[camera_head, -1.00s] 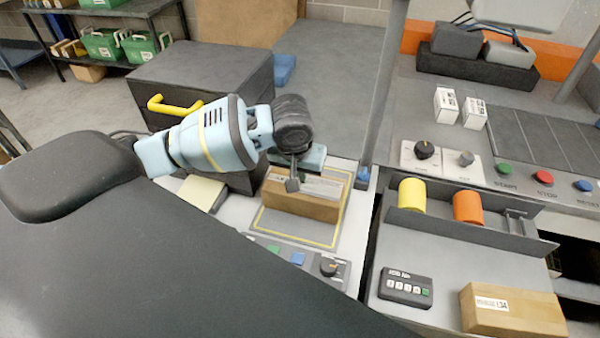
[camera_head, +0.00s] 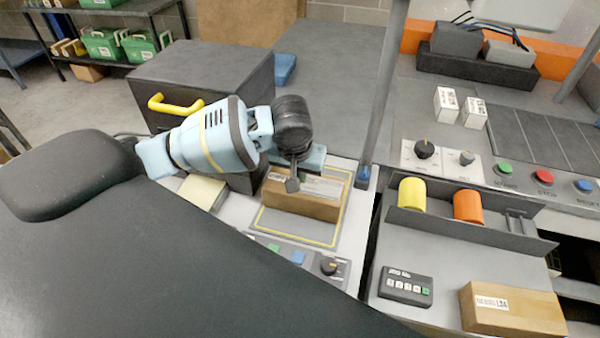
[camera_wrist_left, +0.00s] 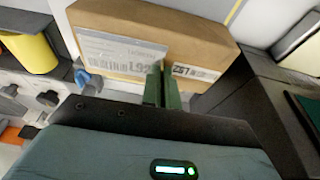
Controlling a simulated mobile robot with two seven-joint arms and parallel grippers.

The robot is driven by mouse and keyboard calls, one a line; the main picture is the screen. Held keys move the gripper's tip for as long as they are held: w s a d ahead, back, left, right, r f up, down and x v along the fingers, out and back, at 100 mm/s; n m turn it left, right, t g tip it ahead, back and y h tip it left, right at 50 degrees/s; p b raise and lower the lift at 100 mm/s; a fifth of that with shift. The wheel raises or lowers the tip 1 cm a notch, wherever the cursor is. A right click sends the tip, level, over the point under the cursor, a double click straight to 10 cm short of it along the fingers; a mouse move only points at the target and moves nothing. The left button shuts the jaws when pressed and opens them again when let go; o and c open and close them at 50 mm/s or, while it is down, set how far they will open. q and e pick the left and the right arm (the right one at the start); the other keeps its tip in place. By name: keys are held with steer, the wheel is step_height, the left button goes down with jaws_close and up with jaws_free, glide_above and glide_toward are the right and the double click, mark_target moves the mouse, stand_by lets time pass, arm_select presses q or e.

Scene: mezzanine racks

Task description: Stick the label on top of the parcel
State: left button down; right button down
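The parcel (camera_head: 300,205) is a brown cardboard box on a yellow-outlined pad, below my left gripper (camera_head: 291,184). The white label (camera_head: 324,187) is at the parcel's top, its printed side up; in the left wrist view the label (camera_wrist_left: 118,52) covers the left part of the top face. My left gripper's two green fingers (camera_wrist_left: 163,88) are close together at the label's right end and seem to pinch it. I cannot tell whether the label lies fully flat. A smaller printed label (camera_wrist_left: 195,72) is right of the fingers. My right gripper is out of view.
A dark cabinet (camera_head: 205,75) with a yellow handle stands behind left. A grey post (camera_head: 383,100) rises right of the parcel. A button panel (camera_head: 300,258) is in front. Another cardboard box (camera_head: 512,310) lies at the lower right, near yellow (camera_head: 411,195) and orange rolls (camera_head: 468,206).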

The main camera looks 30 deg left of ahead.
arm_select(q)
steer(key=shift+s+f, duration=0.1)
steer(key=shift+f, duration=0.1)
steer(key=c, duration=1.3)
jaws_free()
steer(key=shift+d+r, duration=0.1)
steer(key=shift+r, duration=3.55)
